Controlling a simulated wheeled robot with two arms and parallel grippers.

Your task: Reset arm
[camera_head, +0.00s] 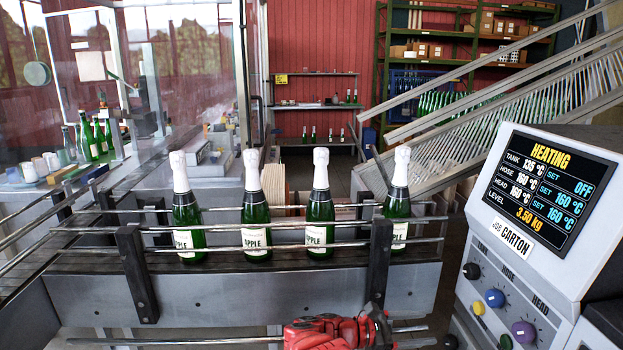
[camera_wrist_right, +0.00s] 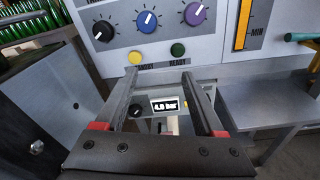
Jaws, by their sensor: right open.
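My right gripper (camera_head: 378,326) shows at the bottom of the head view as red and black parts, below the bottle conveyor. In the right wrist view my right gripper (camera_wrist_right: 164,88) has its two dark fingers apart with nothing between them. The fingers point towards a grey control panel with knobs. My left gripper is not in the head view. Several green bottles (camera_head: 257,215) with white foil tops stand upright in a row on the conveyor (camera_head: 230,292), behind its rails.
A heating unit (camera_head: 545,210) with a screen reading HEATING stands close at the right. In the right wrist view a small pressure display (camera_wrist_right: 167,105) sits beyond the fingers. A slanted metal rack (camera_head: 500,120) and green shelving (camera_head: 470,35) stand behind. Bottles and cups crowd the left table.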

